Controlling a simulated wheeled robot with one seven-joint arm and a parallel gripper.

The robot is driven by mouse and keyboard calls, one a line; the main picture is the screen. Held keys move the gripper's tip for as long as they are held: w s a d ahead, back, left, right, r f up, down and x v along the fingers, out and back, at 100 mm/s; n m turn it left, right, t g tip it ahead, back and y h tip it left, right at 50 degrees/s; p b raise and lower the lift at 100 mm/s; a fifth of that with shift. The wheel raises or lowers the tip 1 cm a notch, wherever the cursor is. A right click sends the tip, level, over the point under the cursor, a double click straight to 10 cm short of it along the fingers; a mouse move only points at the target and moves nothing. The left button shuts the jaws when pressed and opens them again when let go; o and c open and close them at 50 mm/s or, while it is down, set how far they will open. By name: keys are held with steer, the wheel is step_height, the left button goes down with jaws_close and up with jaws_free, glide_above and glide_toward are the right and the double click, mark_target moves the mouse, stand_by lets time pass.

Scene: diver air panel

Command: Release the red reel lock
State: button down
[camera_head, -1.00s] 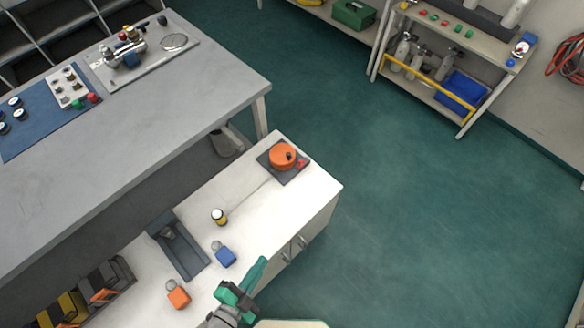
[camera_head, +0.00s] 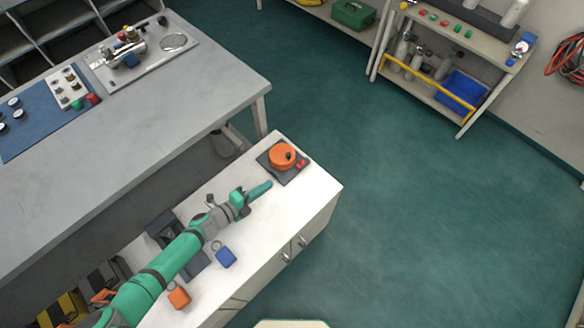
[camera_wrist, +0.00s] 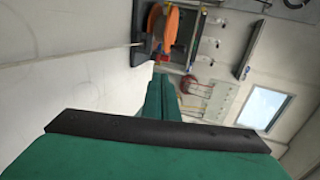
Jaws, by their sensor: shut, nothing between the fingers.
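The orange reel (camera_head: 282,155) sits on a dark square base plate (camera_head: 267,160) at the far right end of the white cabinet top. The small red lock (camera_head: 303,163) is at the reel's right side, on the base. My gripper (camera_head: 268,185) is shut and empty, just short of the base plate's near edge and apart from the reel and the lock. In the wrist view the orange reel (camera_wrist: 170,28) shows at the top, beyond my shut fingers (camera_wrist: 162,80), with a bit of red (camera_wrist: 154,46) low beside it.
A blue tagged block (camera_head: 226,257) and an orange one (camera_head: 179,296) lie near the cabinet's front edge. A dark tray (camera_head: 160,228) is partly behind my arm. A grey workbench (camera_head: 150,110) stands to the left; green floor lies right of the cabinet.

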steer(key=shift+w, duration=0.1)
glide_toward(299, 163)
steer(key=x, duration=0.5)
steer(key=shift+d+f, duration=0.1)
steer(key=shift+f, duration=0.2)
steer(key=shift+w+d, duration=0.25)
steer(key=shift+w, duration=0.1)
steer(key=shift+w, duration=0.1)
